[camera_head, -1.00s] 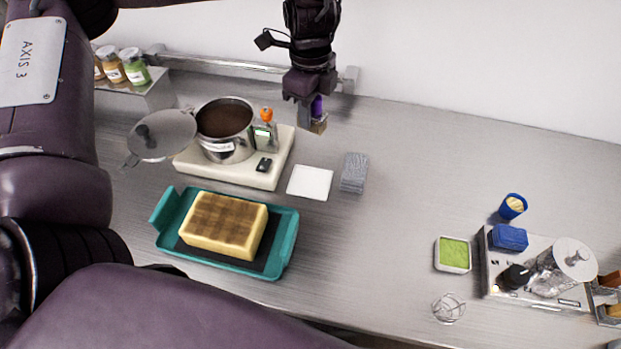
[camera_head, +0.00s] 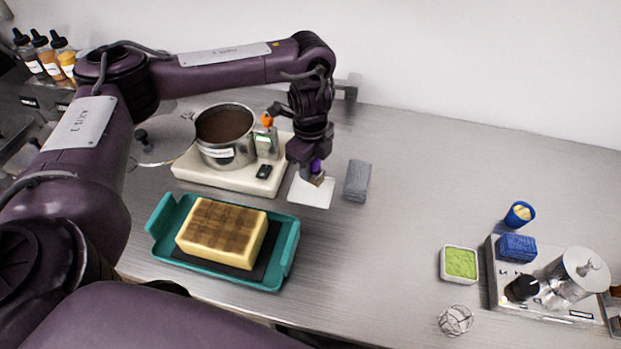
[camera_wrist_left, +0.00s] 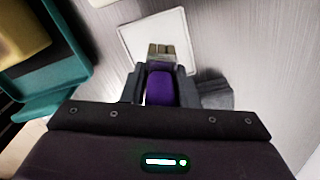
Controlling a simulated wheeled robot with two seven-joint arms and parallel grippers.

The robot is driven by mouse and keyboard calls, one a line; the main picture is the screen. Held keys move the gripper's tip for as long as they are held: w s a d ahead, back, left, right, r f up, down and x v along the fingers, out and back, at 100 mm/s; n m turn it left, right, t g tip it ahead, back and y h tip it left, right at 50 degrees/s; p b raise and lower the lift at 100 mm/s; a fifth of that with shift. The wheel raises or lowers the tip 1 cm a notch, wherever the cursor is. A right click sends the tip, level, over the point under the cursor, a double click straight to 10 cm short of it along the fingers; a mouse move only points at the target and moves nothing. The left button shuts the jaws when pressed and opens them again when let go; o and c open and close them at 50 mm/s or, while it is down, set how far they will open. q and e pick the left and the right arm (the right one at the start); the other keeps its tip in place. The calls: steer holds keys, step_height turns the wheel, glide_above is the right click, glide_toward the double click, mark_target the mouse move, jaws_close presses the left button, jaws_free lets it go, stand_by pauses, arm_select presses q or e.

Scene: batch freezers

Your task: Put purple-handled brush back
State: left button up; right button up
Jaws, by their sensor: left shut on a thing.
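My left gripper (camera_head: 312,170) is shut on the purple-handled brush (camera_head: 316,165). In the left wrist view the brush's purple handle (camera_wrist_left: 160,88) sits between the two fingers, with its pale brush head pointing away from the gripper. The gripper points down over a flat white square mat (camera_head: 312,194), which also shows in the left wrist view (camera_wrist_left: 135,38) beyond the brush head. I cannot tell whether the brush touches the mat. My right gripper is not in view.
A grey folded cloth (camera_head: 357,180) lies just right of the mat. A white base (camera_head: 190,172) with a steel pot (camera_head: 232,156) stands behind left. A teal tray (camera_head: 288,250) holds a yellow block (camera_head: 220,233). The counter's middle right is clear.

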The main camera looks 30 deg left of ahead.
arm_select(q)
step_height(320, 180, down, 3)
steer(key=shift+f+b, duration=0.2)
steer(key=shift+b, duration=0.3)
steer(key=shift+f, duration=0.35)
steer(key=shift+f, duration=0.2)
steer(key=o, duration=0.9)
step_height(320, 180, up, 11)
steer(key=shift+r+p, duration=0.1)
steer(key=shift+p, duration=1)
steer(key=shift+r, duration=0.65)
